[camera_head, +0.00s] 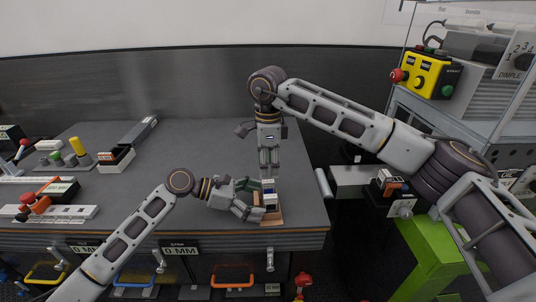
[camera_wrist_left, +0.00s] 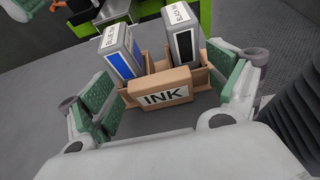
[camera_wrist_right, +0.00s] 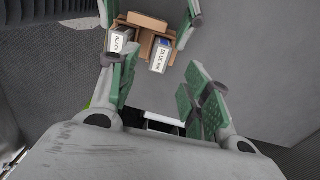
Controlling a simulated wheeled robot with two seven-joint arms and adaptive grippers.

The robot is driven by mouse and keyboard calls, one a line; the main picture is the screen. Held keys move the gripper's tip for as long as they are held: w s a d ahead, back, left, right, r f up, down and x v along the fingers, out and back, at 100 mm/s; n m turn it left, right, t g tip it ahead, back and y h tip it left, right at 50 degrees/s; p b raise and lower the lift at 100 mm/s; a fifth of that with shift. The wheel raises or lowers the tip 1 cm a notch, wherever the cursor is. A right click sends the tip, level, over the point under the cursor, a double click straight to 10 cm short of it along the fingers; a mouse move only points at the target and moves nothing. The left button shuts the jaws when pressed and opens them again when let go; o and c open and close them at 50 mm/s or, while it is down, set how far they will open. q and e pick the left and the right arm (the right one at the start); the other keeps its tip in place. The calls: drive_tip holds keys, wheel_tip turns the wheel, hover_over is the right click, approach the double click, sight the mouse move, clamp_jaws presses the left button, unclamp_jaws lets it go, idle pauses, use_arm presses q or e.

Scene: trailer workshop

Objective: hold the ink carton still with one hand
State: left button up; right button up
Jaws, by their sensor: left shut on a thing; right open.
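The ink carton (camera_head: 271,219) is a small brown open box near the front right edge of the grey workbench. In the left wrist view its label (camera_wrist_left: 163,97) reads INK. A blue ink cartridge (camera_wrist_left: 121,53) and a black ink cartridge (camera_wrist_left: 183,42) stand in it, both rising above its rim. My left gripper (camera_head: 257,199) is shut on the carton, with green finger pads on either side. My right gripper (camera_head: 269,171) points down above the carton, open and empty. In the right wrist view the carton (camera_wrist_right: 152,42) lies beyond its fingertips.
The workbench (camera_head: 210,150) has free room left of the carton. A black-and-white box (camera_head: 116,160), a yellow-topped post (camera_head: 78,147) and red-knobbed fixtures (camera_head: 40,205) stand on the left. A yellow control box (camera_head: 427,75) and a green stand (camera_head: 432,250) are at the right.

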sight(268, 181)
drive_tip(key=shift+f, duration=2.8)
clamp_jaws()
